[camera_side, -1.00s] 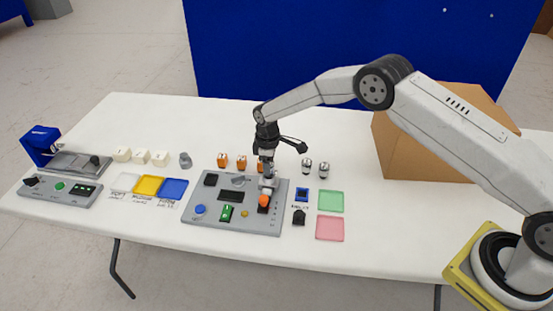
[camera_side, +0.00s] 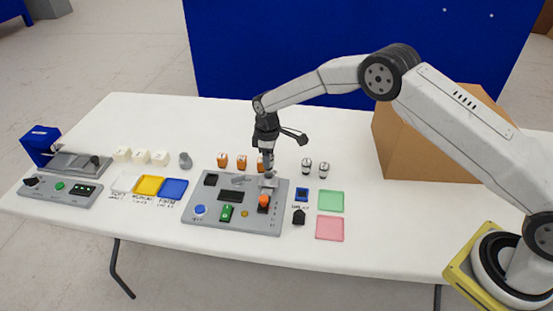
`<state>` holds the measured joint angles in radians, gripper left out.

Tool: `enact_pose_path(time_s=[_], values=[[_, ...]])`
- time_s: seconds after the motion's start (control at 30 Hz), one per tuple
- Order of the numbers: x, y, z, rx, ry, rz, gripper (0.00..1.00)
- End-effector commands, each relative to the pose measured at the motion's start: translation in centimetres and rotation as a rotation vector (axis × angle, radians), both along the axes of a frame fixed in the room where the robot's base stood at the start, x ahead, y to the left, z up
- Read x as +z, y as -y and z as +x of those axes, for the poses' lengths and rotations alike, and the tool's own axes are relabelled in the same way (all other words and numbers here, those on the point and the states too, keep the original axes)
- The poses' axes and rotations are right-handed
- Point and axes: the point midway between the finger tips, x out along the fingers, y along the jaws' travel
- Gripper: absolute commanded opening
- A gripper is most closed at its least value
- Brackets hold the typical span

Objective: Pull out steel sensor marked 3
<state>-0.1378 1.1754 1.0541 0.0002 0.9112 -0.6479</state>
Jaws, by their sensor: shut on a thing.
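The grey panel (camera_side: 232,228) lies on the table with a steel socket (camera_side: 269,182) at its back right. My gripper (camera_side: 268,168) is just above this socket, pointing down, shut on a small steel sensor (camera_side: 268,173). Its number is too small to read, and my fingers hide most of it. I cannot tell whether its lower end is clear of the socket. Two other steel sensors (camera_side: 307,165) (camera_side: 323,169) stand upright on the table to the right.
Orange sensors (camera_side: 222,160) stand behind the panel, one partly hidden by my gripper. An orange knob (camera_side: 264,201) is just in front of the socket. Green (camera_side: 331,201) and pink trays (camera_side: 330,228) lie to the right. A cardboard box (camera_side: 420,145) stands at the back right.

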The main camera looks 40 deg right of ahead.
Motion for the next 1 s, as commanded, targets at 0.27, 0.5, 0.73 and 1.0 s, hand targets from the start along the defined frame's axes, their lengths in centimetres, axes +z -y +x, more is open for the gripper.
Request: enact_pose_path(time_s=[0.27,0.5,0.73,1.0], values=[[0.8,0.0,0.0,0.0,0.0,0.0,0.0],[1.5,0.0,0.0,0.0,0.001,0.0,0.0],[1.5,0.0,0.0,0.0,0.0,0.0,0.0],[1.5,0.1,-0.1,0.0,0.0,0.0,0.0]])
